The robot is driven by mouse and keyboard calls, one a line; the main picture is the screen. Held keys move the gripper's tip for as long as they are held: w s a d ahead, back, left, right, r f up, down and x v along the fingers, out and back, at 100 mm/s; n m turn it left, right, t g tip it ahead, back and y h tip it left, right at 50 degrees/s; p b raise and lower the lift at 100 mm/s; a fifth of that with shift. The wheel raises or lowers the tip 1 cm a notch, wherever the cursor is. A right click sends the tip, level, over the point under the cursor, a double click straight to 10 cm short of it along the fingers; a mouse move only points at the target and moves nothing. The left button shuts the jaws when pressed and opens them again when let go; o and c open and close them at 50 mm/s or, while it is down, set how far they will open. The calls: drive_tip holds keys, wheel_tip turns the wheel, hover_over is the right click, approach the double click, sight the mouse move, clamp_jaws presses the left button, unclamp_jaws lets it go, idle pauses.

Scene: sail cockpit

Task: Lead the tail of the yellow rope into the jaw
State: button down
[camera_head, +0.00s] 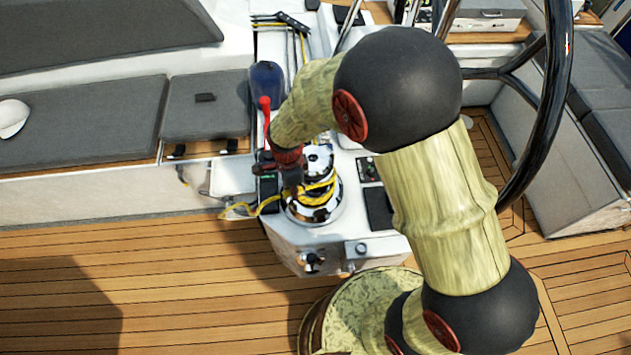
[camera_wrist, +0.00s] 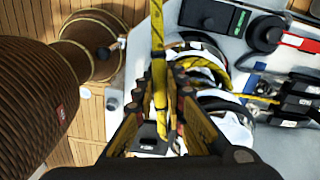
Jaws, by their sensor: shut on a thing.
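The yellow rope (camera_head: 322,195) is wrapped around a chrome-and-black winch (camera_head: 310,212) on the white console. A length of it runs off left past the console's edge. In the wrist view, the yellow rope (camera_wrist: 158,35) passes between the fingers of my gripper (camera_wrist: 165,88), which is shut on it. The winch (camera_wrist: 238,133) and its yellow turns show just right of the fingers. In the head view, my gripper (camera_head: 289,180) is low beside the winch's left side, partly hidden by its own wrist. The winch's jaw cannot be made out clearly.
A red-handled lever (camera_head: 265,106) stands behind my wrist. The black steering wheel (camera_head: 548,110) rises at the right. Grey-cushioned benches (camera_head: 80,125) lie at the left. The teak floor (camera_head: 180,285) in front is clear.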

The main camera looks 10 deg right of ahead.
drive_tip(key=shift+w+a, duration=0.1)
drive_tip(key=shift+w+a+m, duration=0.8)
drive_tip(key=shift+w+m, duration=0.05)
drive_tip(key=shift+m, duration=0.45)
drive_tip(key=c, duration=1.8)
unclamp_jaws()
drive_tip(key=shift+o, duration=1.2)
drive_tip(key=o, duration=0.3)
wheel_tip(320, 180, up, 9)
drive_tip(key=p, duration=0.6)
